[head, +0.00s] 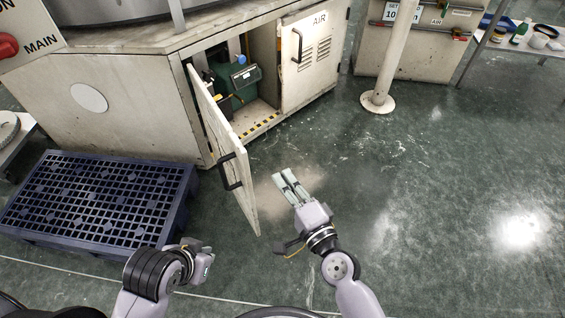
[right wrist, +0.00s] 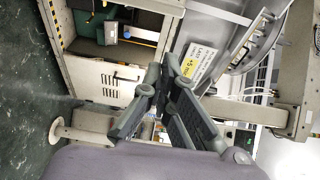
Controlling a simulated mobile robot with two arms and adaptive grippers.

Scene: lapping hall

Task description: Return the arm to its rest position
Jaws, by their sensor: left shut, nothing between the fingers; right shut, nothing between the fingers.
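My right gripper (head: 285,176) is in the middle of the head view, over the floor to the right of the open cabinet door (head: 226,150). Its two fingers lie side by side, shut and empty, pointing away from me. The fingers also fill the middle of the right wrist view (right wrist: 166,110), with nothing held. My left gripper (head: 203,262) is low in the head view, near the blue pallet's right front corner. Its fingers are hardly visible, it appears shut, and no object shows in it.
The cabinet door stands swung out, with a green unit (head: 237,84) inside the cabinet. A blue pallet (head: 178,225) lies at left. A white post (head: 392,60) stands on the floor beyond, and a side table (head: 545,48) is at far right. The green floor (head: 440,190) at right is clear.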

